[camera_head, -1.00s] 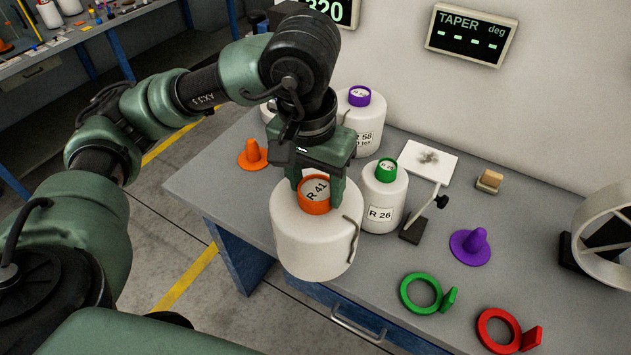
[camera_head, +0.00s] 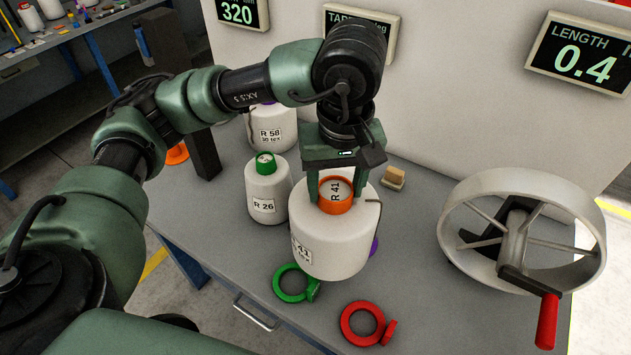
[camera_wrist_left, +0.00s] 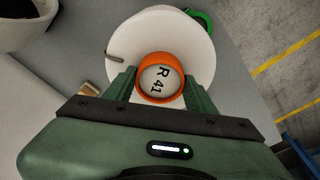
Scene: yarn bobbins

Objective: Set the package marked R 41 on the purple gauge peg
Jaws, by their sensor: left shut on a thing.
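The package marked R 41 (camera_head: 330,245) is a large white yarn package with an orange tube top. My left gripper (camera_head: 337,195) is shut on its orange top and holds it upright over the table. The left wrist view also shows the package (camera_wrist_left: 185,40), with the R 41 label between the fingers (camera_wrist_left: 162,88). The purple gauge peg (camera_head: 374,247) is mostly hidden behind the package; only a small purple part shows at its right edge. I cannot tell the gap between package and peg. My right gripper is not in view.
A green ring (camera_head: 283,284) and a red ring (camera_head: 349,332) lie near the table's front edge. Package R 26 (camera_head: 268,192) and package R 58 (camera_head: 271,130) stand to the left. A large spoked wheel with a red handle (camera_head: 588,215) stands at right. An orange peg (camera_head: 177,155) is at far left.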

